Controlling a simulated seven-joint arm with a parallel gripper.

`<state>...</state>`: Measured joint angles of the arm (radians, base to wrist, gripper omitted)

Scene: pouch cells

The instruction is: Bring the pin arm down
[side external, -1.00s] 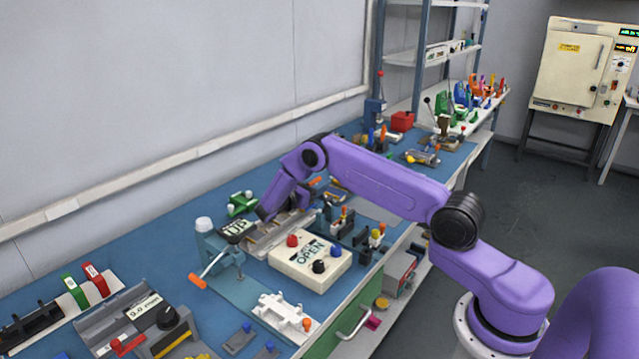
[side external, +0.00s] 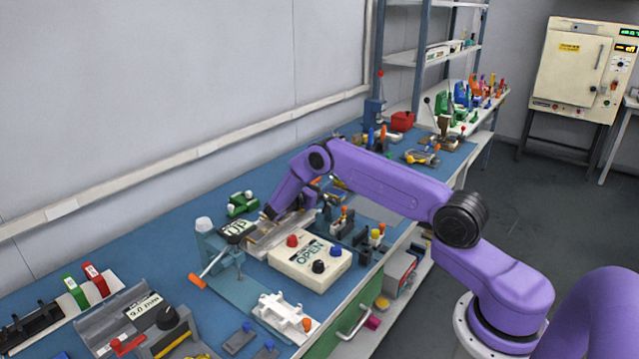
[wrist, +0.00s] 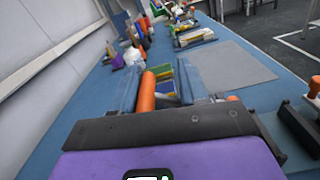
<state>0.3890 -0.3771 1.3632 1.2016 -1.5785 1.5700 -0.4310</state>
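A teal bench fixture (side external: 218,258) with a white knob on top stands left of the white OPEN box in the side view. An orange-handled lever (side external: 205,273) slants down to its left, and a sign reading UP (side external: 236,229) sits at its upper right. I cannot tell for certain which part is the pin arm. My gripper (side external: 270,213) points down just right of the UP sign, above a pale metal fixture (side external: 262,238). Its fingertips are too small and dark to read. In the wrist view, a dark bar of my gripper hides what lies under it.
The white box (side external: 310,262) with red, blue and black knobs reads OPEN, in front of my gripper. A green block (side external: 240,204) lies behind. Small upright tools (side external: 345,225) stand to the right. In the wrist view, an orange cylinder (wrist: 147,92) and a grey mat (wrist: 228,66) lie ahead.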

